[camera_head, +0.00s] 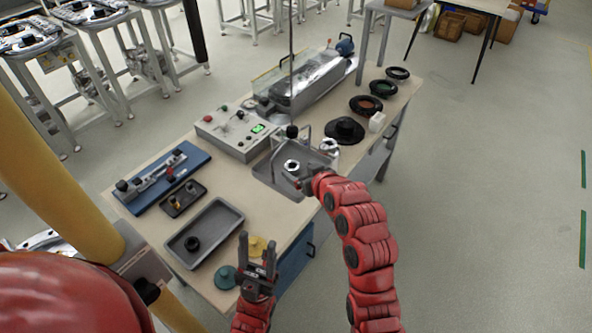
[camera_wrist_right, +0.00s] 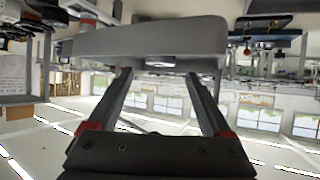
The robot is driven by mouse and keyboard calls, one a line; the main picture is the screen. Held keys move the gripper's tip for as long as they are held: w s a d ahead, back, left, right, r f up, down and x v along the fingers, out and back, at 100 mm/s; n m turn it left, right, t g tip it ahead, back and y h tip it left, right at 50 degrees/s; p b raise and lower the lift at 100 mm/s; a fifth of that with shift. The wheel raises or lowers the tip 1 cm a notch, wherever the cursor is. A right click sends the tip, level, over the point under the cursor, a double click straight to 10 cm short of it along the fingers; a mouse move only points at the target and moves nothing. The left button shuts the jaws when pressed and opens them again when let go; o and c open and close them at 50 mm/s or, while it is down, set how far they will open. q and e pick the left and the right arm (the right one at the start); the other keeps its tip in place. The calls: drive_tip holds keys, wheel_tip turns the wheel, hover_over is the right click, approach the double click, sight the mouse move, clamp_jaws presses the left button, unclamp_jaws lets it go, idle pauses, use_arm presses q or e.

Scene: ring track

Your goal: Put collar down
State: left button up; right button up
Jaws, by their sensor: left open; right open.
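I cannot tell for sure which part is the collar. A small silver ring-shaped part (camera_head: 292,166) is on the grey sunken tray or basin (camera_head: 265,170), right beside my right gripper (camera_head: 305,181). A second silver part (camera_head: 328,146) stands just behind it. A black ring (camera_head: 192,244) lies in the dark grey tray (camera_head: 224,219). In the right wrist view my right gripper (camera_wrist_right: 158,80) is open with nothing visible between its fingers; a grey slab-like edge (camera_wrist_right: 150,40) lies across beyond the fingertips. My left gripper (camera_head: 257,246) is open and empty, pointing up at the table's front edge.
A control box (camera_head: 238,132) and a blue fixture (camera_head: 165,180) stand on the bench. Black rings (camera_head: 365,105) and a black hat-shaped part (camera_head: 345,130) lie at the far right. A yellow disc (camera_head: 257,245) and a green disc (camera_head: 226,277) lie near my left gripper.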

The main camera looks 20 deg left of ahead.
drive_tip(key=b+v, duration=0.2)
drive_tip(key=v, duration=0.5)
drive_tip(key=shift+s+d, duration=0.25)
drive_tip(key=shift+s, duration=0.05)
drive_tip(key=shift+w+r, duration=0.1)
